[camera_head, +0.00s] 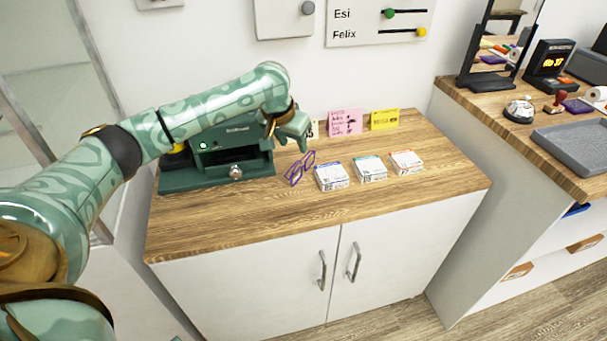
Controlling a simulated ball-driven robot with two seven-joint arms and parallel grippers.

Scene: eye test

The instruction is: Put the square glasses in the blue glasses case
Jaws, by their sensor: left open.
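A pair of purple-framed glasses (293,180) is on the wooden cabinet top, right of a dark green machine. The frames look angular, but they are too small to tell their exact shape. My left gripper (302,146) is open, just above the glasses, with its fingers pointing down. I cannot tell whether a finger touches them. I can make out no blue glasses case. My right gripper is out of view.
The green machine (190,180) stands close left of the glasses. Several small boxes, including a blue-marked one (332,178), lie to the right. Pink (345,122) and yellow (385,119) cards stand behind. A grey tray (575,150) is on the right counter. The cabinet top's front is clear.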

